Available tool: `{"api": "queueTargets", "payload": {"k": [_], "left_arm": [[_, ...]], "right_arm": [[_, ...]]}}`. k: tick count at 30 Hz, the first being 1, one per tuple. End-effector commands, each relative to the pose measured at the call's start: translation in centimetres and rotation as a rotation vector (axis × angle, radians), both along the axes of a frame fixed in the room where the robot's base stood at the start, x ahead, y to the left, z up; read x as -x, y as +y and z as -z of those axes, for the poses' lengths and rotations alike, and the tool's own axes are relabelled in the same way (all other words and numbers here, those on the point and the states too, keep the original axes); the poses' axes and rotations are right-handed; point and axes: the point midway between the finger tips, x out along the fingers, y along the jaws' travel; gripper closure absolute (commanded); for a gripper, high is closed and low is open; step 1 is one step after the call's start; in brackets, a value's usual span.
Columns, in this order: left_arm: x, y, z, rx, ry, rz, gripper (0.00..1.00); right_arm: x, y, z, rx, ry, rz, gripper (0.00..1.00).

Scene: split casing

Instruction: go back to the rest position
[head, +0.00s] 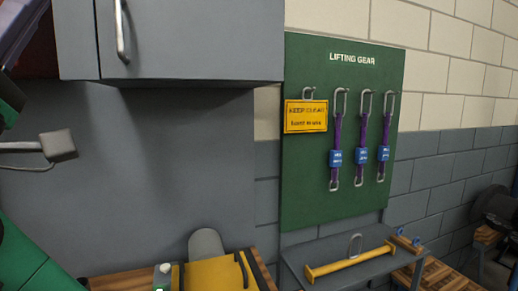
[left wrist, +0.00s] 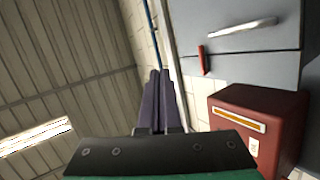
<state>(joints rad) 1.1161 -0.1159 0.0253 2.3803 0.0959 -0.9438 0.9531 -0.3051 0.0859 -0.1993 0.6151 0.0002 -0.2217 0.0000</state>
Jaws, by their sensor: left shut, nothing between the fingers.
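My left gripper (left wrist: 158,85) shows in the left wrist view, its two dark fingers shut together with nothing between them. It is raised, with the ceiling to its left and a cabinet to its right. I cannot make out its fingers in the head view. My right gripper is in neither view.
A grey wall cabinet (head: 190,40) hangs at upper left. A green lifting gear board (head: 310,190) holds purple slings (head: 361,145) and a yellow sign (head: 306,116). Below are a yellow object (head: 212,275) and a grey shelf with a yellow bar (head: 350,262). A red box (left wrist: 265,105) is near the gripper.

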Motion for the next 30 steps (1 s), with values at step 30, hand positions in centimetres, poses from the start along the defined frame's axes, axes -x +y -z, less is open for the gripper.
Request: {"api": "queueTargets", "payload": {"k": [30], "left_arm": [[-12.8,-1.3,52.8,-0.937,1.359,-0.218,1.0]], "right_arm": [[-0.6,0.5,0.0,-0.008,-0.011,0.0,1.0]]}}
